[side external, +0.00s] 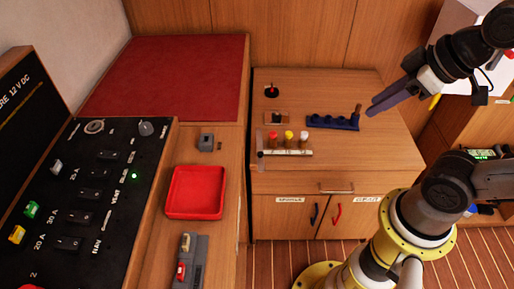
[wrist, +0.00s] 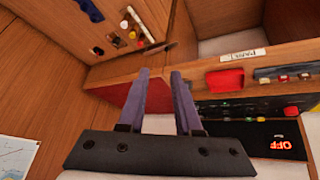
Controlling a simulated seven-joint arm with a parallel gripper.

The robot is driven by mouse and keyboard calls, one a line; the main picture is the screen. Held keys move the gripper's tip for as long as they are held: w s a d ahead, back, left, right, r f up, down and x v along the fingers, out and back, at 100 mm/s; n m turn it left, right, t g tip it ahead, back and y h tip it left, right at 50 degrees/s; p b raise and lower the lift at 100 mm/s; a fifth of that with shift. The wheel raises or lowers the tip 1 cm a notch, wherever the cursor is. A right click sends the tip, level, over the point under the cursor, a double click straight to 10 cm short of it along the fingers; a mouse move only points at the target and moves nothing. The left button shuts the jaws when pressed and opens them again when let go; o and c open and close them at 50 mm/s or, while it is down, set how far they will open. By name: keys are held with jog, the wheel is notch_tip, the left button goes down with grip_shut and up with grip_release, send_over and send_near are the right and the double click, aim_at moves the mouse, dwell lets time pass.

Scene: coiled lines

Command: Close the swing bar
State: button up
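A thin greyish bar (side external: 260,142), which looks like the swing bar, stands out from the left end of a pale rail (side external: 285,153) on the wooden counter. Red (side external: 272,136), yellow (side external: 289,135) and white (side external: 304,138) capped pieces stand along the rail. In the wrist view the rail (wrist: 147,36) is small, at the top, with a dark thin strip near it that may be the bar. My gripper (side external: 371,108) is above the counter's right side, well apart from the bar. Its purple fingers (wrist: 160,74) are apart with nothing between them.
A blue rack (side external: 332,123) lies on the counter behind the rail, nearer my gripper. A small dark knob (side external: 271,91) and a small plate (side external: 277,118) are at the back left. A red tray (side external: 196,192) and a black switch panel (side external: 92,190) are further left.

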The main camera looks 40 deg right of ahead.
jog(key=w+n, duration=0.1)
jog(key=w, duration=0.1)
jog(key=w+a+r+n, duration=0.1)
jog(key=w, duration=0.1)
jog(key=w+a+r+n+y, duration=0.1)
jog(key=shift+w+r+n, duration=0.1)
jog(key=shift+w+n, duration=0.3)
grip_shut()
jog(key=n+g+y, duration=0.2)
jog(key=n+g, duration=0.2)
jog(key=n, duration=0.1)
send_over(258, 154)
jog(key=s+d, duration=0.1)
jog(key=d, duration=0.1)
notch_tip(258, 154, down, 21)
jog(key=x, duration=0.9)
jog(key=shift+s+f, duration=0.15)
jog(key=shift+f, duration=0.35)
jog(key=shift+d, duration=0.1)
jog(key=shift+s+d+n+g, duration=0.3)
jog(key=shift+n+g, duration=0.1)
jog(key=shift+n, duration=0.3)
